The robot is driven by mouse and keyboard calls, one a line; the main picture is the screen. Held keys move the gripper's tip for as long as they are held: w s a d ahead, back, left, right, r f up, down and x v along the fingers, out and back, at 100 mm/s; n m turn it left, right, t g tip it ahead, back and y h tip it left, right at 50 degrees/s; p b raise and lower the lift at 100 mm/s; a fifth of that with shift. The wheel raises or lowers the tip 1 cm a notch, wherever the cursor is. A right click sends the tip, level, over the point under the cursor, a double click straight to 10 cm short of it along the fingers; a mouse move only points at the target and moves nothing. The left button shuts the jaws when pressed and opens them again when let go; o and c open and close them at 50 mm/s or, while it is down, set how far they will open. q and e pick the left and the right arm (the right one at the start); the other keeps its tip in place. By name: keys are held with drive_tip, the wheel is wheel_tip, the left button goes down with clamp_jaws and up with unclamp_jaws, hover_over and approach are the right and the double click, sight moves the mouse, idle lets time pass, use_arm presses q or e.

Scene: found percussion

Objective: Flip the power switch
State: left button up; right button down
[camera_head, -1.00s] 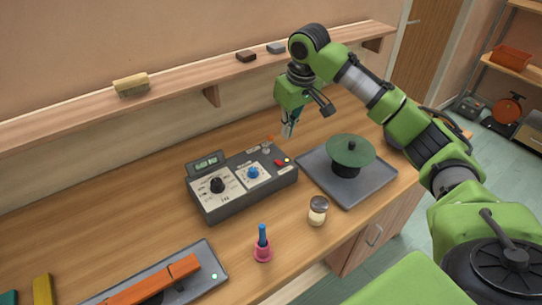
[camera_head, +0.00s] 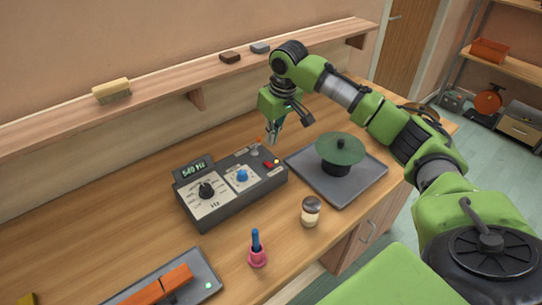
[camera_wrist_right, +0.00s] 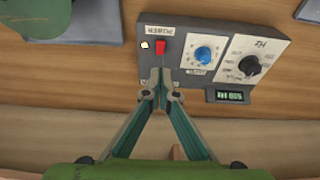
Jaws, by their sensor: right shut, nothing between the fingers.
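The grey control box (camera_head: 215,208) stands on the workbench, with a black knob (camera_head: 206,190), a blue knob (camera_head: 242,176) and a lit green display (camera_head: 194,170). Its red power switch (camera_head: 268,163) is at the right end, beside a small glowing lamp (camera_head: 277,161). The switch also shows in the right wrist view (camera_wrist_right: 160,47), next to the word POWER. My right gripper (camera_head: 272,143) is shut and empty, pointing down just behind the switch. In the wrist view its fingertips (camera_wrist_right: 160,80) are close to the switch; contact is not clear. My left gripper is out of view.
A grey tray (camera_head: 350,190) with a green disc-topped object (camera_head: 340,150) lies right of the box. A small jar (camera_head: 311,211) and a pink-based blue stick (camera_head: 257,250) stand in front. A wall shelf (camera_head: 165,105) runs behind.

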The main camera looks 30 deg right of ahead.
sight(269, 164)
drive_tip(key=x, duration=0.2)
drive_tip(key=p+x, duration=0.1)
drive_tip(key=x, duration=0.2)
drive_tip(key=s+p+x, duration=0.1)
drive_tip(key=x, duration=0.1)
drive_tip(key=shift+w+f, duration=0.1)
drive_tip(key=shift+f, duration=0.3)
drive_tip(key=shift+f+p, duration=0.3)
drive_tip(key=shift+f, duration=0.4)
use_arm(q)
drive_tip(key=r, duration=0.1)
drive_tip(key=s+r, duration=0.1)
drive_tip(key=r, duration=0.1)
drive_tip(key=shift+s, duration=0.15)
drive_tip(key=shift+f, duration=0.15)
use_arm(e)
drive_tip(key=shift+f, duration=0.1)
